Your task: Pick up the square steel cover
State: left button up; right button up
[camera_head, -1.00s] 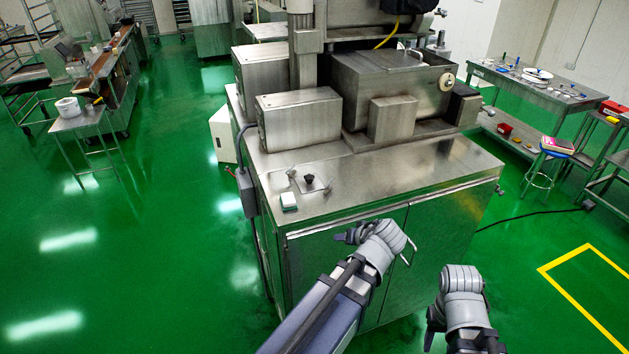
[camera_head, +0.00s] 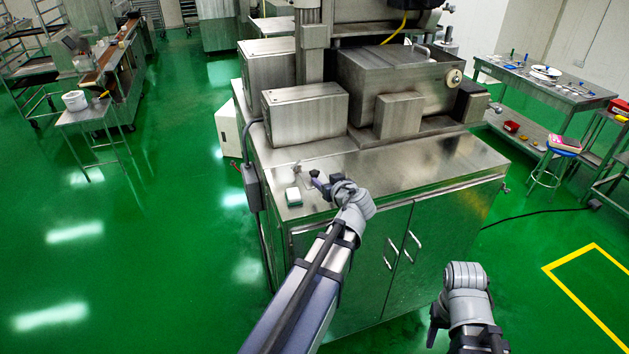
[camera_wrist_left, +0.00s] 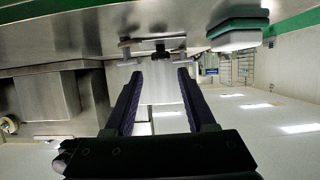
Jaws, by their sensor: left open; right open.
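The square steel cover (camera_wrist_left: 160,45) is a thin plate with a dark knob, on the steel machine top (camera_head: 400,172). In the left wrist view it shows edge-on, just beyond the fingertips, with small metal fittings at either side. In the head view my left gripper (camera_head: 318,183) mostly hides it. My left gripper is open, with its fingers (camera_wrist_left: 160,72) apart and pointing at the knob. I see no contact, and the exact gap is hard to tell. My right gripper (camera_head: 437,334) is open and hangs low in front of the machine, away from the cover.
A green and white block (camera_head: 293,197) lies on the machine top, left of my left gripper; it also shows in the left wrist view (camera_wrist_left: 238,36). Steel housings (camera_head: 305,113) stand behind the cover area. The right front of the top is bare.

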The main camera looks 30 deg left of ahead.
aim_at(316, 175)
pick_arm(q)
jog(key=shift+b+x, duration=0.35)
jog(key=shift+x, duration=1.15)
jog(key=b+x, duration=0.2)
jog(key=x, duration=0.3)
jog(key=shift+a+f, duration=0.1)
jog(key=shift+f, duration=0.1)
jog(key=shift+r, duration=0.1)
jog(key=shift+c, duration=0.5)
grip_shut()
